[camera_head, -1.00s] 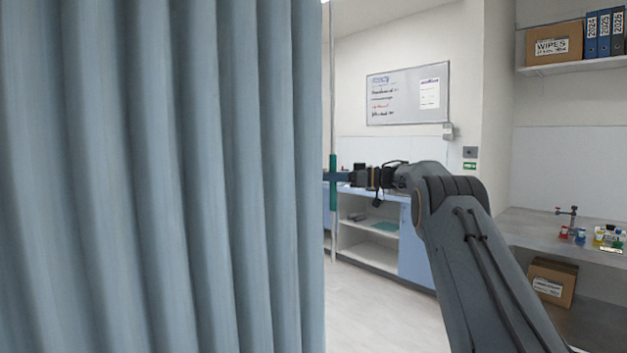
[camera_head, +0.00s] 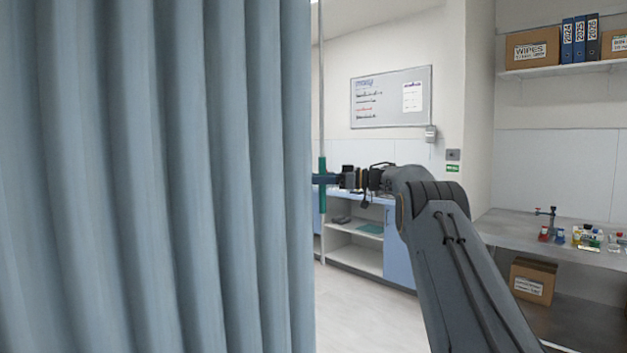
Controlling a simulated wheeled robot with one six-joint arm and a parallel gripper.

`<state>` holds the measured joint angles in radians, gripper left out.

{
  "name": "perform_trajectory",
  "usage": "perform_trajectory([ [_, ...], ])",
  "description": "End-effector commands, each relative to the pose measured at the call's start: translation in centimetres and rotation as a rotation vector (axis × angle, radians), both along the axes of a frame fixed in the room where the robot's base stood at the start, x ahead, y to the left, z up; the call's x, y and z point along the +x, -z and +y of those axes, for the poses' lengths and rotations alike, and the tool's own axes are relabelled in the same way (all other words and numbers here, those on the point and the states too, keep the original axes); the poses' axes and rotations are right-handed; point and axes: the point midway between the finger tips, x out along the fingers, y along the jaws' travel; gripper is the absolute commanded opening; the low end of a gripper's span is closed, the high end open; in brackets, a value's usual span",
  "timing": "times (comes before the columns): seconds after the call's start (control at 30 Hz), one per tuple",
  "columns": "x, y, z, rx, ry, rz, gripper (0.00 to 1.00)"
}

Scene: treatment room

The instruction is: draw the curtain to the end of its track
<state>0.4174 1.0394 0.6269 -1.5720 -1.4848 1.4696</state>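The blue-grey curtain (camera_head: 150,180) hangs in folds and fills the left half of the view; its track is out of view. A thin upright rod (camera_head: 321,90) with a green grip section (camera_head: 322,192) hangs just beside the curtain's right edge. My gripper (camera_head: 324,180) is at the end of my arm, which reaches in from the lower right. Its fingers meet the rod at the green grip and appear closed around it. The fingertips are small and partly hidden near the curtain edge.
A counter with open shelves (camera_head: 352,245) stands behind my gripper, under a whiteboard (camera_head: 391,98). At right, a bench (camera_head: 510,232) holds small bottles, with a cardboard box (camera_head: 532,281) below. A wall shelf (camera_head: 560,69) carries boxes and binders. Pale floor (camera_head: 350,310) shows clear beside the curtain.

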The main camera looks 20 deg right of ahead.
Motion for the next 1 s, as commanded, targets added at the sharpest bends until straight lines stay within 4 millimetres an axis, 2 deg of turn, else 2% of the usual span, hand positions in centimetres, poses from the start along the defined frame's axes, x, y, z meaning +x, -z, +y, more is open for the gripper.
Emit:
perform_trajectory([
  [0.17, -0.3, 0.1, -0.7, 0.000, 0.000, 0.000, 0.38],
  [0.6, -3.1, 0.0, -6.2, 0.000, -0.003, -0.001, 0.38],
  [1.0, -3.5, -0.1, -6.8, 0.001, -0.004, 0.000, 0.38],
])
